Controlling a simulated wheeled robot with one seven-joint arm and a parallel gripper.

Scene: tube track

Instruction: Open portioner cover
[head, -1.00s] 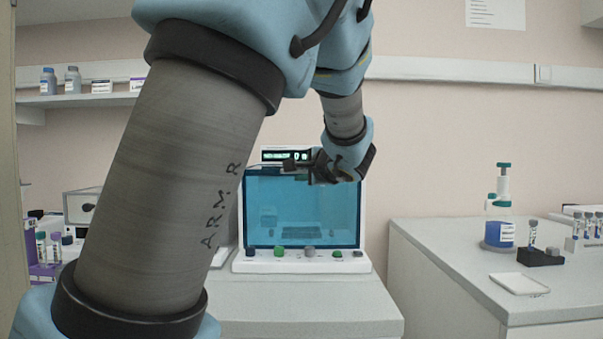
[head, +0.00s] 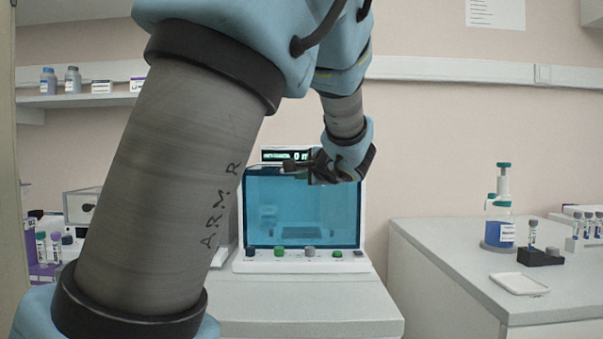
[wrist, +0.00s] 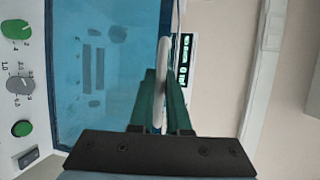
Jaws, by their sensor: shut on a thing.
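The portioner (head: 250,262) is a white box on the counter, with a blue see-through cover (head: 300,212) over its front. The cover is down; it also shows in the wrist view (wrist: 100,20). My gripper (head: 287,169) is at the cover's top edge in the head view. In the wrist view my gripper (wrist: 160,98) has its two green fingers on either side of a pale upright handle (wrist: 160,70) at the cover's edge, shut on it. My arm hides part of the machine's top right.
Knobs and buttons (head: 310,253) line the portioner's front base. A lit display (head: 287,155) stands behind its top. A right-hand counter (head: 440,245) holds a blue-liquid bottle (head: 499,233), a tube in a black holder (head: 540,257) and a white tray (head: 519,284). Tubes stand at far left.

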